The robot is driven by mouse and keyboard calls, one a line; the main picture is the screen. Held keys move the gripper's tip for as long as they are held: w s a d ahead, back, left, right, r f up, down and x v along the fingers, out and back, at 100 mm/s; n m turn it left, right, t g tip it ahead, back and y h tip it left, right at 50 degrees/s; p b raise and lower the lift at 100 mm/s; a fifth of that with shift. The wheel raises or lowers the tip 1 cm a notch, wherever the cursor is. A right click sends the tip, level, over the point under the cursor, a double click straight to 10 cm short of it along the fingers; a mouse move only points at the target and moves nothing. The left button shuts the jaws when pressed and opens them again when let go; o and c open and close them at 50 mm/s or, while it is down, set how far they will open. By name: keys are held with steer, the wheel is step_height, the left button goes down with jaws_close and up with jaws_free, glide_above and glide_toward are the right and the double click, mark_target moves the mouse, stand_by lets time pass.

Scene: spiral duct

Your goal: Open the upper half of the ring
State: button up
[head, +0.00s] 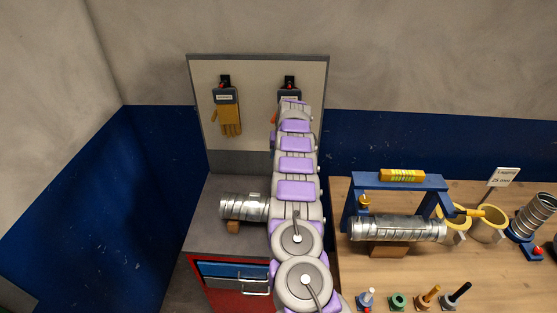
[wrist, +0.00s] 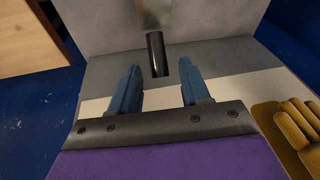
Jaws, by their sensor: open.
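No ring with an upper half can be made out for certain. Yellow curved pieces, a left one (head: 455,216) and a right one (head: 490,226), stand on the wooden bench at the right in the head view, beside the blue frame (head: 398,181). A silver spiral duct (head: 400,229) lies under that frame. My gripper (wrist: 160,68) has two blue fingers, spread apart with nothing held between them. A dark cylinder (wrist: 156,52) shows between and beyond the fingertips in the wrist view. In the head view my arm reaches up to the back panel, away from the yellow pieces.
The back panel (head: 258,68) carries a tan glove (head: 230,118), also in the wrist view (wrist: 288,130). Another duct piece (head: 243,207) lies on the grey cabinet top. Several small knobbed tools, one green (head: 398,301), stand along the front of the wooden bench (head: 478,270).

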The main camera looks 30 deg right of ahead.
steer(key=v, duration=1.2)
steer(key=shift+r+b, duration=0.2)
steer(key=shift+b, duration=0.1)
steer(key=shift+w+a, duration=0.1)
steer(key=shift+a, duration=0.05)
steer(key=s+a+r+n+y+b, duration=0.1)
steer(key=s+a+r+b, duration=0.1)
steer(key=a, duration=0.5)
steer(key=s+a+r+n+y+b, duration=0.1)
steer(key=s+a+r+b, duration=0.1)
steer(key=a, duration=0.6)
steer(key=s+a+n+g+b, duration=0.2)
steer(key=s+a+b, duration=0.1)
steer(key=s+a, duration=1.05)
steer(key=s+a+f+g+b, duration=0.1)
steer(key=s+f, duration=0.3)
steer(key=s, duration=0.7)
steer(key=s+a+f+n+g+h+b, duration=0.1)
steer(key=s+a+f+b, duration=0.2)
steer(key=s, duration=0.9)
steer(key=s+a+f+g+h+b, duration=0.1)
steer(key=s+f, duration=0.4)
steer(key=s, duration=0.6)
steer(key=shift+s+a+f+n+b, duration=0.2)
steer(key=shift+a+f+n+b, duration=0.15)
steer(key=shift+a+b, duration=0.45)
